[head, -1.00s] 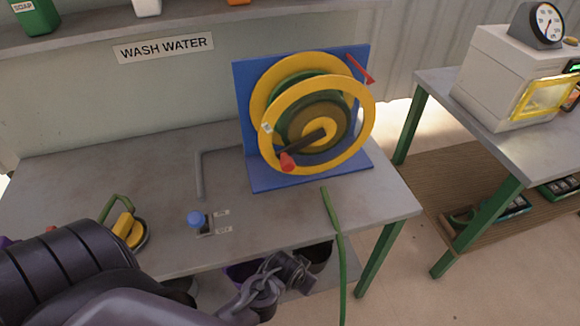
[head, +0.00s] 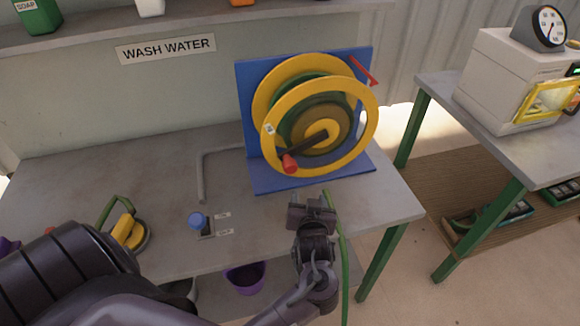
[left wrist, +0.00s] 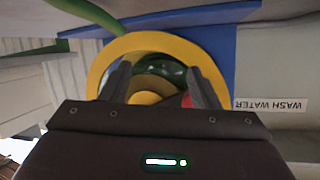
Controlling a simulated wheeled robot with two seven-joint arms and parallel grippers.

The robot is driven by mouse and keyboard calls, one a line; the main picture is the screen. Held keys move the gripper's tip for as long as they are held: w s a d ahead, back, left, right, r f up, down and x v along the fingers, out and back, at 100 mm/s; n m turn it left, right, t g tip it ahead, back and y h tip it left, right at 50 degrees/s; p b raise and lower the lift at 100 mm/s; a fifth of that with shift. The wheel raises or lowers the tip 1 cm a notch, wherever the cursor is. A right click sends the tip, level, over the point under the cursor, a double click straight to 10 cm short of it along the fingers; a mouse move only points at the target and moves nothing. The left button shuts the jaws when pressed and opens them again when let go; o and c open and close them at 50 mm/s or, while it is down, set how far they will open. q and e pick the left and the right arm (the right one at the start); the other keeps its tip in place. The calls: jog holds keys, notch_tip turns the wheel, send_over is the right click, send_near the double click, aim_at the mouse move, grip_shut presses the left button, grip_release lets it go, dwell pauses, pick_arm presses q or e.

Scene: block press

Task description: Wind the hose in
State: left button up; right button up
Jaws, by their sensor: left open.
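The yellow hose reel (head: 318,116) stands on a blue base and back plate (head: 262,180) on the bench. Its dark crank arm ends in a red handle (head: 290,163) at the reel's lower left. The green hose (head: 344,262) hangs over the bench's front edge. My left gripper (head: 311,206) is over the bench's front edge, below the reel and close beside the hose; whether it touches the hose I cannot tell. In the left wrist view its open fingers (left wrist: 161,88) point at the yellow reel (left wrist: 160,45), with nothing seen between them. My right gripper is out of view.
A blue knob (head: 196,220) and a grey pipe (head: 200,176) are on the bench left of the reel. A yellow item with a green loop (head: 127,230) lies farther left. A red lever (head: 362,70) sits at the back plate's top right. A second bench (head: 500,140) stands right.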

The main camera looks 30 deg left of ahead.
aim_at(291, 170)
pick_arm(q)
jog(key=r+y, duration=0.1)
jog(key=y, duration=0.1)
jog(key=a+r+n+y, duration=0.1)
jog(key=r+y, duration=0.1)
jog(key=s+a+r+y, duration=0.1)
jog(key=r+y, duration=0.1)
jog(key=shift+a+r, duration=0.1)
jog(key=shift+a, duration=0.15)
jog(key=p+x, duration=0.1)
jog(key=x, duration=0.6)
jog(key=shift+p, duration=0.35)
grip_shut()
jog(key=shift+s+a, duration=0.1)
